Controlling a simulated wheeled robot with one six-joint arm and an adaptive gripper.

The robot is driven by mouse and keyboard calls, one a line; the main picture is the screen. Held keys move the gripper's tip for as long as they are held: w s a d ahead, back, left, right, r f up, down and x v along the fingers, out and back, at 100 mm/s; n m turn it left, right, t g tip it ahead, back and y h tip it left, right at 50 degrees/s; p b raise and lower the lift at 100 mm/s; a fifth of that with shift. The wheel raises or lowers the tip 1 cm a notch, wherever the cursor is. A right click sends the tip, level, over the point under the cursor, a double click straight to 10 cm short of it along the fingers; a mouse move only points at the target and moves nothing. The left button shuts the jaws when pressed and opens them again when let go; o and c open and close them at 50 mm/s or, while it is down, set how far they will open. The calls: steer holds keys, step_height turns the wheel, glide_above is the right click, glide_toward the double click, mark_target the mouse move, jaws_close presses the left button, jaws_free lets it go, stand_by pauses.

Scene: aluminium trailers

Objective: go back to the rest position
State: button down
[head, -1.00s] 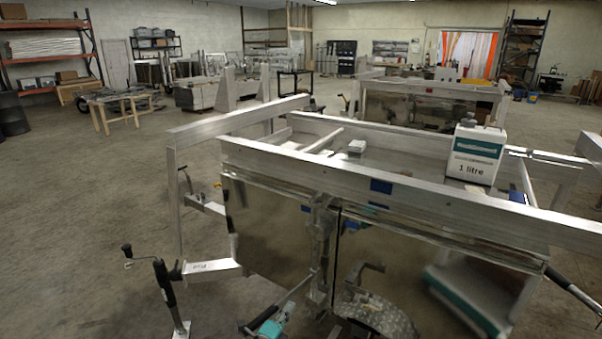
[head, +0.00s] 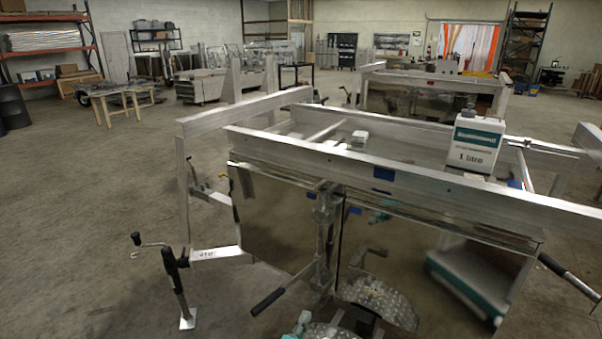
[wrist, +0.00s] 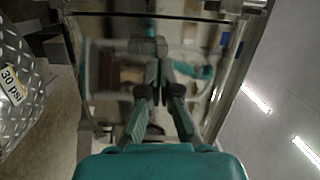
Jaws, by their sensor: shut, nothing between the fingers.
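My gripper (wrist: 158,88) shows in the wrist view, with its teal body at the bottom edge and its dark fingers drawn together. It holds nothing. The fingers point at a shiny metal panel (wrist: 110,75) that mirrors them, so the exact gap to the panel is hard to tell. In the head view a small teal and grey part of my arm shows at the bottom edge, in front of the trailer. The gripper's fingers cannot be made out there.
An aluminium trailer (head: 400,172) with mirror-like panels (head: 280,210) stands close ahead. A white and teal 1 litre container (head: 473,145) stands on it. A jack stand (head: 175,270) is at the left. Treadplate (wrist: 25,75) lies left in the wrist view. Floor (head: 80,220) is clear at left.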

steer(key=s+d+f+n+t+y, duration=0.15)
steer(key=s+d+n, duration=0.3)
steer(key=s, duration=0.45)
steer(key=s+d+f+n+y, duration=0.1)
steer(key=s+d+n+y, duration=0.3)
steer(key=s, duration=0.6)
steer(key=s+d+f+n+t, duration=0.1)
steer(key=s+d+n, duration=0.2)
steer(key=s+d, duration=0.45)
steer(key=s+r+n+g, duration=0.1)
steer(key=s+r+n, duration=0.2)
steer(key=s, duration=0.7)
steer(key=s+d+r+n+g+y, duration=0.1)
steer(key=s+r+n+g, duration=0.1)
steer(key=s+r, duration=0.6)
steer(key=s+r+n+g+y, duration=0.1)
steer(key=s+r+n, duration=0.4)
steer(key=s, duration=0.7)
steer(key=shift+s+d+r+g, duration=0.25)
steer(key=shift+s+r+g, duration=0.15)
steer(key=shift+r, duration=0.2)
steer(key=shift+w+d, duration=0.1)
